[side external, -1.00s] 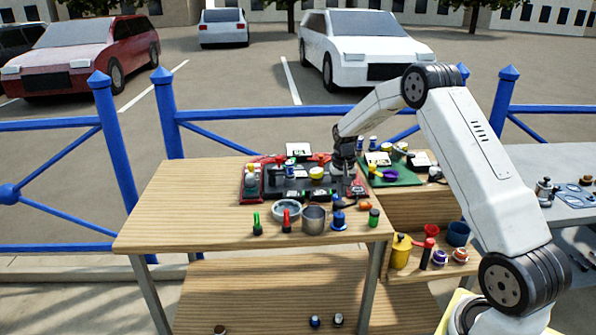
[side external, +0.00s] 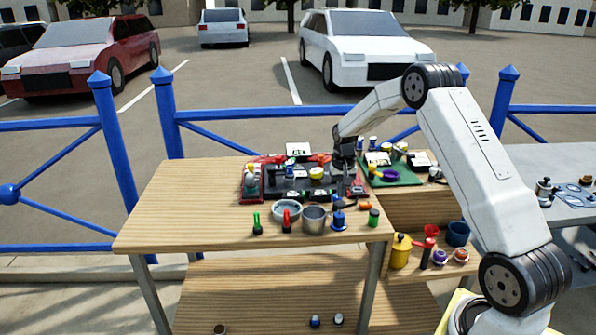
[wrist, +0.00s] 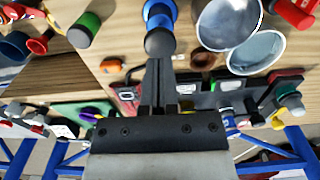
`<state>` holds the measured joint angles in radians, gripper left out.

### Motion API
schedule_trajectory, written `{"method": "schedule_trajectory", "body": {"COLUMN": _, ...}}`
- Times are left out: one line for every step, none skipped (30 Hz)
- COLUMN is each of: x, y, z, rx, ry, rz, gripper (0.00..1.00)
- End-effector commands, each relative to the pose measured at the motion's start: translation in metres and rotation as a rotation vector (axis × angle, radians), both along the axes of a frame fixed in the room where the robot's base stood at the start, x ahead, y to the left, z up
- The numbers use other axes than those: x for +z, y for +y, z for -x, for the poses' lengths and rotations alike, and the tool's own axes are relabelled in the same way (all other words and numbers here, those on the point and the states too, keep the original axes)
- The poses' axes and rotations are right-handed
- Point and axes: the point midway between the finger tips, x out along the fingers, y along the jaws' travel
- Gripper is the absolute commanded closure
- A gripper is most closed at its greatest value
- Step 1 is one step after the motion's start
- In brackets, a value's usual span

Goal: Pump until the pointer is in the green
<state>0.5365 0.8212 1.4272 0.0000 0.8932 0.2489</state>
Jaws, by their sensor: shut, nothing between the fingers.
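A blue upright object with a round knob, perhaps the pump (side external: 338,220), stands near the front right of the wooden table. It also shows at the top middle of the wrist view (wrist: 159,14). My gripper (side external: 344,192) is shut and empty, just behind and above that knob in the side view. In the wrist view the closed fingertips (wrist: 158,62) lie close to the knob; I cannot tell whether they touch it. A dark, red-edged panel (side external: 270,190) lies behind. I cannot make out a pointer or a green zone.
A metal pot (side external: 314,220), a grey bowl (side external: 286,209), a red-topped item (side external: 287,222) and a green-topped item (side external: 257,225) stand left of the blue object. A green cylinder (side external: 374,217) stands to its right. The table's left part (side external: 185,215) is clear.

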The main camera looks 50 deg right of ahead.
Motion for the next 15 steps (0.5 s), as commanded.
{"method": "schedule_trajectory", "body": {"x": 0.000, "y": 0.000, "z": 0.000, "rx": 0.000, "ry": 0.000, "rz": 0.000, "gripper": 1.00}}
{"method": "schedule_trajectory", "body": {"x": 0.000, "y": 0.000, "z": 0.000, "rx": 0.000, "ry": 0.000, "rz": 0.000, "gripper": 1.00}}
{"method": "schedule_trajectory", "body": {"x": -0.001, "y": 0.000, "z": 0.000, "rx": 0.000, "ry": 0.000, "rz": 0.000, "gripper": 1.00}}
{"method": "schedule_trajectory", "body": {"x": -0.001, "y": 0.000, "z": 0.000, "rx": 0.000, "ry": 0.000, "rz": 0.000, "gripper": 1.00}}
{"method": "schedule_trajectory", "body": {"x": -0.001, "y": 0.000, "z": 0.000, "rx": 0.000, "ry": 0.000, "rz": 0.000, "gripper": 1.00}}
{"method": "schedule_trajectory", "body": {"x": -0.002, "y": 0.000, "z": 0.000, "rx": 0.000, "ry": 0.000, "rz": 0.000, "gripper": 1.00}}
{"method": "schedule_trajectory", "body": {"x": -0.003, "y": 0.000, "z": 0.000, "rx": 0.000, "ry": 0.000, "rz": 0.000, "gripper": 1.00}}
{"method": "schedule_trajectory", "body": {"x": -0.004, "y": 0.000, "z": 0.000, "rx": 0.000, "ry": 0.000, "rz": 0.000, "gripper": 1.00}}
{"method": "schedule_trajectory", "body": {"x": -0.004, "y": 0.000, "z": 0.000, "rx": 0.000, "ry": 0.000, "rz": 0.000, "gripper": 1.00}}
{"method": "schedule_trajectory", "body": {"x": -0.005, "y": 0.000, "z": 0.000, "rx": 0.000, "ry": 0.000, "rz": 0.000, "gripper": 1.00}}
{"method": "schedule_trajectory", "body": {"x": -0.006, "y": 0.000, "z": 0.000, "rx": 0.000, "ry": 0.000, "rz": 0.000, "gripper": 1.00}}
{"method": "schedule_trajectory", "body": {"x": -0.007, "y": 0.000, "z": 0.000, "rx": 0.000, "ry": 0.000, "rz": 0.000, "gripper": 1.00}}
{"method": "schedule_trajectory", "body": {"x": -0.008, "y": 0.000, "z": 0.000, "rx": 0.000, "ry": 0.000, "rz": 0.000, "gripper": 1.00}}
{"method": "schedule_trajectory", "body": {"x": -0.009, "y": 0.000, "z": 0.000, "rx": 0.000, "ry": 0.000, "rz": 0.000, "gripper": 1.00}}
{"method": "schedule_trajectory", "body": {"x": -0.010, "y": 0.000, "z": 0.000, "rx": 0.000, "ry": 0.000, "rz": 0.000, "gripper": 1.00}}
